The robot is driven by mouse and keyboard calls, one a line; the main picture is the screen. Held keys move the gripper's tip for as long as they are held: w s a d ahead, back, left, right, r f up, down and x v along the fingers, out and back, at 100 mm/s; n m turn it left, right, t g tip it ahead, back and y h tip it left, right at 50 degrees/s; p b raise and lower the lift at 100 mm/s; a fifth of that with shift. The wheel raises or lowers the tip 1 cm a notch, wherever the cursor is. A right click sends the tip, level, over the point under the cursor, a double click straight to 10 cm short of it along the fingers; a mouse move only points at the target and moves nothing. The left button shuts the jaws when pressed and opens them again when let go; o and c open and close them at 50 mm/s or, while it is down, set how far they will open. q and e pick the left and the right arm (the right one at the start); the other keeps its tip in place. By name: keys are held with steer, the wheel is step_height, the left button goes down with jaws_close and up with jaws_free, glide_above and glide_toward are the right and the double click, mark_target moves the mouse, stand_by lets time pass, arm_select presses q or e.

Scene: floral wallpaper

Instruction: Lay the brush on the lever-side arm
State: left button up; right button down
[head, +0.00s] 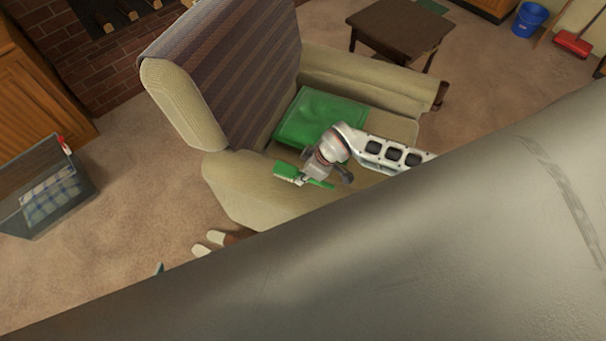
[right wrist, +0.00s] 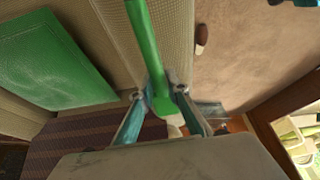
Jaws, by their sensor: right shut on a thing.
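The green brush with pale bristles (head: 287,171) is over the near arm (head: 240,185) of the beige armchair; I cannot tell whether it touches the fabric. My right gripper (head: 318,175) is shut on it, and the right wrist view shows the green brush (right wrist: 147,45) between the two fingers (right wrist: 158,95). A dark brown piece (head: 440,94) shows at the front of the chair's far arm (head: 365,78); I cannot tell whether it is the lever. A small teal tip, apparently my left gripper (head: 160,268), barely shows; the rest is hidden.
A green cushion (head: 318,115) lies on the seat. Slippers (head: 215,238) lie on the floor beside the near arm. A clear bin with checked cloth (head: 50,200) stands left, a dark side table (head: 402,28) behind the chair. My grey arm link covers the lower right.

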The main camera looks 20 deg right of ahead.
steer(key=shift+f, duration=0.15)
steer(key=c, duration=2)
jaws_free()
steer(key=shift+o, duration=0.2)
